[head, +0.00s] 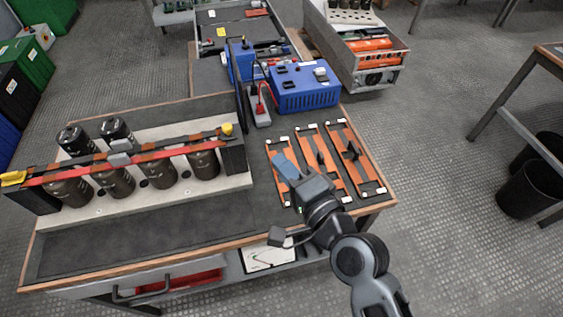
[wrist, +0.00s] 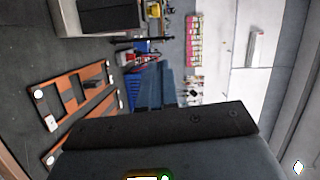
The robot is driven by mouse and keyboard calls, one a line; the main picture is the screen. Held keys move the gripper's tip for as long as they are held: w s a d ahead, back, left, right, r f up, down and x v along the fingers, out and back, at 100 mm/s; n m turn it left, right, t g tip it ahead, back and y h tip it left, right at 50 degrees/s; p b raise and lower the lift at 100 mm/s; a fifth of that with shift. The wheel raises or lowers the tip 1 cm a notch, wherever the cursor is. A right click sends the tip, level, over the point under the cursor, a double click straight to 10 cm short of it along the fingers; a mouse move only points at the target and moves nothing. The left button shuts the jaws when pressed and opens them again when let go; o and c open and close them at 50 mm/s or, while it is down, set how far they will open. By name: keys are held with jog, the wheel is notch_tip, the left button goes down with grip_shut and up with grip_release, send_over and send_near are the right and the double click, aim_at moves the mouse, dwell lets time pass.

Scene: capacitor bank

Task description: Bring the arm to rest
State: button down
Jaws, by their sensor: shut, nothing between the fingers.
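My gripper (head: 284,163) is in the head view, over the right part of the workbench (head: 190,213). Its blue-grey fingers are shut with nothing between them. It appears to be above the left of several copper bars (head: 322,158), and its body hides part of them. I cannot tell the exact height over the bars. In the wrist view the dark gripper body fills the lower part, and the fingers (wrist: 156,88) are together.
A capacitor bank (head: 115,176) with red and black bars stands on the bench's left. Blue power units (head: 303,87) and a red-switched power strip (head: 260,105) are behind the gripper. A drawer (head: 170,287) is below the front edge. Open floor (head: 450,225) lies to the right.

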dwell(0.3)
jog(key=s+d+f+n+h, duration=0.35)
jog(key=s+d+h, duration=0.25)
jog(key=s+d, duration=0.9)
jog(key=s+d+r+n+h, duration=0.1)
jog(key=s+d+r+n, duration=0.1)
jog(key=s, duration=0.4)
jog(key=s+d+r+n+h, duration=0.1)
jog(key=s+d+r+n, duration=0.1)
jog(key=s+r, duration=0.2)
jog(key=s+d+r+n+h, duration=0.1)
jog(key=s+d+r+n, duration=0.1)
jog(key=s, duration=0.8)
jog(key=shift+d+r+n+t+h, duration=0.35)
jog(key=shift+d+r+t, duration=0.1)
jog(key=shift+r, duration=0.3)
